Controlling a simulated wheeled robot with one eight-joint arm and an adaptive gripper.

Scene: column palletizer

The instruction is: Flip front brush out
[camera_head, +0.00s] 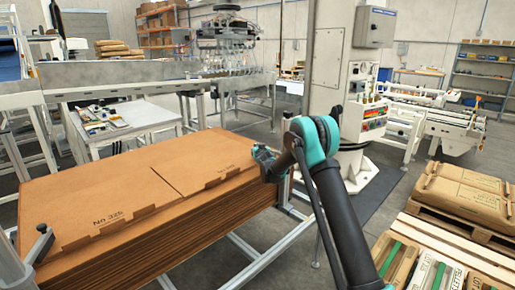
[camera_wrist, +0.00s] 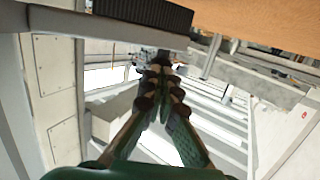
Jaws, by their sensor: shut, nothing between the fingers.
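My gripper (camera_head: 265,163) is at the right corner of the stack of flat brown cardboard sheets (camera_head: 130,178); whether it touches the stack is unclear. In the wrist view my gripper (camera_wrist: 161,62) has its fingertips together with nothing visible between them. A dark ribbed strip (camera_wrist: 140,12) lies just above the fingertips there, beside an orange-brown sheet (camera_wrist: 270,18); it may be the front brush, but I cannot tell for sure. In the head view my arm and gripper cover that corner, and no brush is clearly seen there.
A black clamp-like part (camera_head: 40,243) stands at the stack's left corner. A white column (camera_head: 325,75) with a control box rises behind my arm. Grey floor is free below the stack's frame.

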